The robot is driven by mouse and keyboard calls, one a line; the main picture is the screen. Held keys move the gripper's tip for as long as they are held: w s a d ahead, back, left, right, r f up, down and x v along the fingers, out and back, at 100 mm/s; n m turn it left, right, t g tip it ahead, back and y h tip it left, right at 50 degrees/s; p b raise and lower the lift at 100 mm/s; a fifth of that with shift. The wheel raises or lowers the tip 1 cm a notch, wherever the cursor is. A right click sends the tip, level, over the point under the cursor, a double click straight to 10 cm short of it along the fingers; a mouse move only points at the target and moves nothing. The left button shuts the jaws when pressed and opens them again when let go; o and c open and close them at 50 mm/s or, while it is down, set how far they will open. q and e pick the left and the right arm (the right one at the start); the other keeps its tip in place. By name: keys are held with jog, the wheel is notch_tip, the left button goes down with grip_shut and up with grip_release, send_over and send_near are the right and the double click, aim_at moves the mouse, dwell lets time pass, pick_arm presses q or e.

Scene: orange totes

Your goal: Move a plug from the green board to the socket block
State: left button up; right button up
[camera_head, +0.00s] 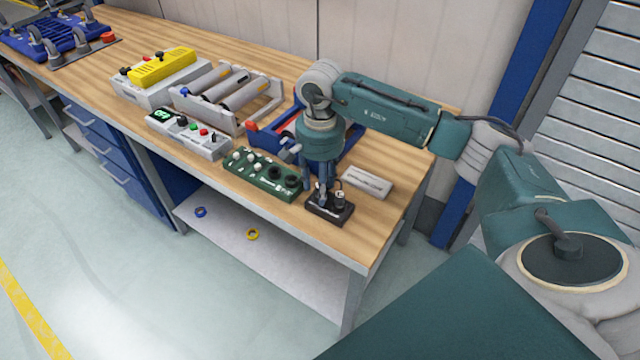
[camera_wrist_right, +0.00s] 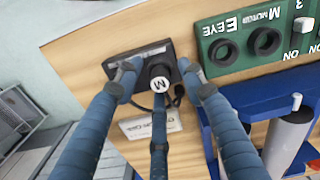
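The green board (camera_head: 262,174) lies on the bench with pale knobs at its left and two dark round sockets at its right. The wrist view shows the board (camera_wrist_right: 240,62) with both these sockets empty. The black socket block (camera_head: 317,212) is just right of the board, and it also shows in the right wrist view (camera_wrist_right: 150,54). A dark plug with a pale top marked M (camera_wrist_right: 160,84) stands at the block. My right gripper (camera_head: 326,192) is low over the block, its blue fingers spread around the plug, with gaps at both sides. My left gripper is not in view.
A grey labelled plate (camera_head: 368,183) lies right of the block. A grey control box (camera_head: 187,134), a roller unit (camera_head: 232,92) and a yellow-topped device (camera_head: 160,68) stand to the left. The bench's front edge is close to the block.

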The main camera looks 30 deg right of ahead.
notch_tip(320, 180, up, 12)
dwell(0.6)
dwell(0.4)
